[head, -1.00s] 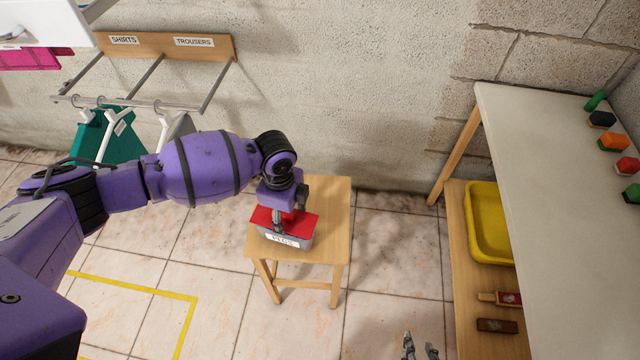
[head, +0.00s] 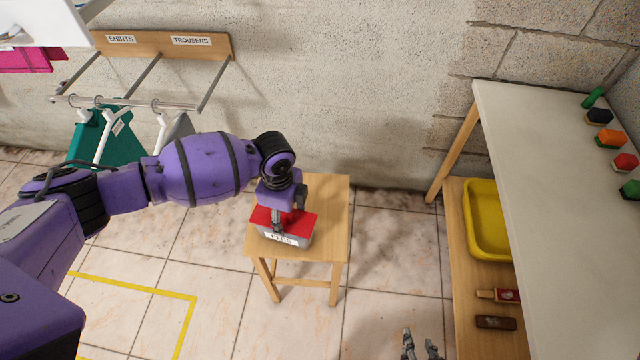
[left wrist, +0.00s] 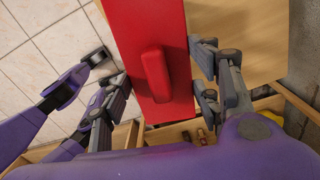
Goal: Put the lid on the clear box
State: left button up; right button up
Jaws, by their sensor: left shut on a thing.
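The red lid (head: 268,216) lies over the top of the grey-looking clear box (head: 300,238), which bears a label reading PEGS and stands on a small wooden stool (head: 325,215). My left gripper (head: 288,210) comes down from above and is shut on the lid. In the left wrist view, the lid (left wrist: 122,18) has a raised red handle (left wrist: 156,74), with the fingers on either side of the lid. The lid hides the box there. I cannot tell whether the lid is fully seated. My right gripper (head: 421,346) is open and empty at the bottom edge of the head view.
A white-topped table (head: 540,180) stands at the right with several coloured blocks at its far side. A lower wooden shelf holds a yellow tray (head: 475,240) and brushes. A clothes rail (head: 130,104) with hangers is on the wall at left. The tiled floor beside the stool is clear.

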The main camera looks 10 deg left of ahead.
pick_arm(q)
jog(key=shift+f, duration=0.75)
pick_arm(e)
jog(key=shift+s+f, duration=0.35)
jog(key=shift+f, duration=0.05)
pick_arm(q)
jog(key=o, duration=1.2)
jog(key=o, duration=0.5)
jog(key=shift+r, duration=0.1)
pick_arm(e)
jog(key=shift+r, duration=0.1)
pick_arm(q)
jog(key=shift+r+p, duration=1.15)
jog(key=shift+r, duration=1.4)
jog(key=shift+f, duration=0.1)
pick_arm(e)
jog(key=shift+t, duration=0.4)
jog(key=w+r, duration=0.1)
jog(key=r, duration=0.1)
jog(key=w+r, duration=0.2)
jog(key=shift+w+r, duration=0.25)
jog(key=shift+w, duration=0.05)
